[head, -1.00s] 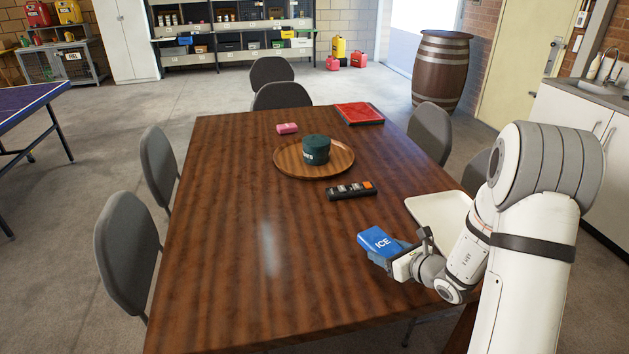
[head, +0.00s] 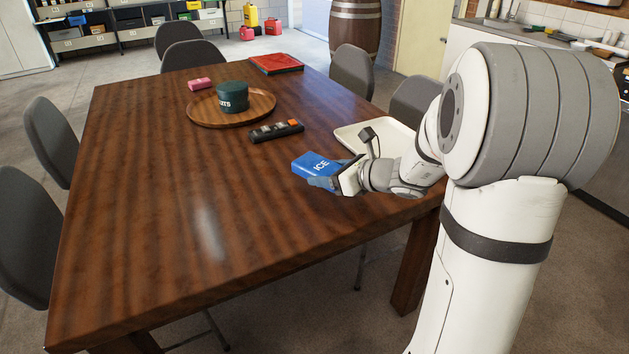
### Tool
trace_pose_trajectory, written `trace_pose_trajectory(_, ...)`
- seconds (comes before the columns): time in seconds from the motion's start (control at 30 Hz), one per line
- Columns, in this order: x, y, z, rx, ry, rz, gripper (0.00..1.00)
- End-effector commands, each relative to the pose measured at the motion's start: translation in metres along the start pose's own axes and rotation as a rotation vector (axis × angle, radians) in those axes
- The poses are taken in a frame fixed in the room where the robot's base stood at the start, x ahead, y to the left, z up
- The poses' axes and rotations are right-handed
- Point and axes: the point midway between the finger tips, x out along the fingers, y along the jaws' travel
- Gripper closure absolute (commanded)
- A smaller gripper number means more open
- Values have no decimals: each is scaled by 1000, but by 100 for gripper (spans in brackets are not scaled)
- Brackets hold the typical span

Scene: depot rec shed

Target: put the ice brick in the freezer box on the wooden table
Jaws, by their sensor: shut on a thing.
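The ice brick (head: 312,165) is blue with white "ICE" lettering. My gripper (head: 328,182) is shut on it from the right and holds it over the right part of the wooden table (head: 150,200). I cannot tell exactly how high it is above the wood. No freezer box shows in the head view.
A cream tray (head: 352,141) lies beside my wrist. A remote-like object (head: 276,131), a round wooden tray (head: 203,114) with a dark green tin (head: 232,96), a pink block (head: 200,84) and a red flat item (head: 277,63) lie farther back. The near tabletop is clear. Grey chairs (head: 45,140) surround the table.

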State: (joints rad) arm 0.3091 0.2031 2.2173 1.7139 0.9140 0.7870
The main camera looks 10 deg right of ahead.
Motion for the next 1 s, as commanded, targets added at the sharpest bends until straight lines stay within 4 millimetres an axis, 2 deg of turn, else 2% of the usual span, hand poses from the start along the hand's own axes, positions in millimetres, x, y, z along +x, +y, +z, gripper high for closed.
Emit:
trace_pose_trajectory(0.03,6,0,-14,3,1,2,67)
trace_pose_trajectory(0.1,10,0,-23,2,-1,2,67)
trace_pose_trajectory(0.33,17,0,-40,0,-2,1,67)
trace_pose_trajectory(0.53,28,0,-66,1,-1,2,67)
trace_pose_trajectory(0.93,31,1,-72,-2,-2,2,67)
trace_pose_trajectory(0.97,31,1,-71,-2,-1,2,33)
trace_pose_trajectory(1.0,30,1,-70,-2,-1,2,30)
